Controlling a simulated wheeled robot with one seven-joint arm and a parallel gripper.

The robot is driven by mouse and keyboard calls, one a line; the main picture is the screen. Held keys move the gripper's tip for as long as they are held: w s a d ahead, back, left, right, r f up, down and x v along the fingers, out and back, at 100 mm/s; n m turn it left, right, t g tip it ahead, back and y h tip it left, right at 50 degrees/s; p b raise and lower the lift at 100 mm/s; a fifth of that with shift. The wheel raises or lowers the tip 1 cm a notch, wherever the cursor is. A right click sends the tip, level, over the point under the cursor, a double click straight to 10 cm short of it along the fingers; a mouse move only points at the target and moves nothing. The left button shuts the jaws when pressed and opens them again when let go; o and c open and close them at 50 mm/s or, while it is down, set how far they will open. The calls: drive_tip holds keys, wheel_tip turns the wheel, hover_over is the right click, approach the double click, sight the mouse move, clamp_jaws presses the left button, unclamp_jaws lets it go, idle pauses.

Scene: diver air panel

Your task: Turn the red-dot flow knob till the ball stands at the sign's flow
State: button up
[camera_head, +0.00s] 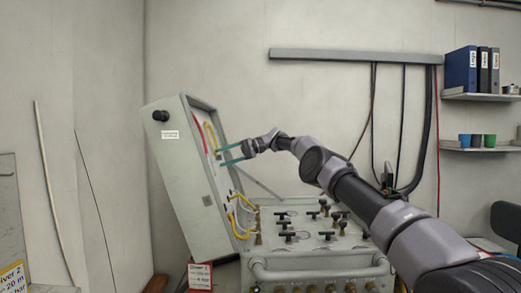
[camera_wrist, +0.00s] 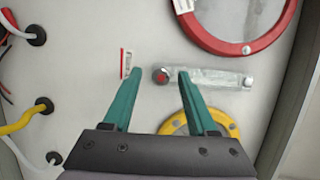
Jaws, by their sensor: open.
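In the wrist view, the red-dot flow knob (camera_wrist: 161,76) is a dark round cap with a red centre at the left end of a clear flow tube (camera_wrist: 215,78). I cannot make out the ball in the tube. My gripper (camera_wrist: 160,73) is open, with one teal fingertip on each side of the knob in the picture; contact cannot be told. In the head view my gripper (camera_head: 221,157) reaches into the raised grey panel (camera_head: 172,187), and the knob is hidden. A red-and-white sign (camera_head: 200,275) reads "Diver 1"; its smaller text is unreadable.
A red-ringed gauge (camera_wrist: 242,47) lies above the tube and a yellow ring (camera_wrist: 233,129) below it. A small red-and-white label (camera_wrist: 126,64) is left of the knob. Yellow hoses (camera_head: 236,208) and several black valve handles (camera_head: 325,235) stand below my arm. A "Diver 2" sign (camera_head: 12,277) is far left.

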drive_tip(key=s+d+m+t+y, duration=0.1)
drive_tip(key=d+m+t+y, duration=0.3)
drive_tip(key=m, duration=0.8)
drive_tip(key=s+d+m+t, duration=0.1)
drive_tip(key=d+m+t, duration=0.1)
drive_tip(key=d+m, duration=0.7)
drive_tip(key=s+d+r+n+h, duration=0.2)
drive_tip(key=s, duration=0.5)
drive_tip(key=s+d+r+n+h, duration=0.2)
drive_tip(key=s+h, duration=0.1)
drive_tip(key=s, duration=0.4)
drive_tip(key=s+d+r+n+t+h, duration=0.1)
drive_tip(key=s+d+r+h, duration=0.1)
drive_tip(key=s, duration=0.5)
drive_tip(key=shift+s+d+r+n+h, duration=0.15)
drive_tip(key=shift+d+r+n+h, duration=0.2)
drive_tip(key=shift+d+h, duration=0.25)
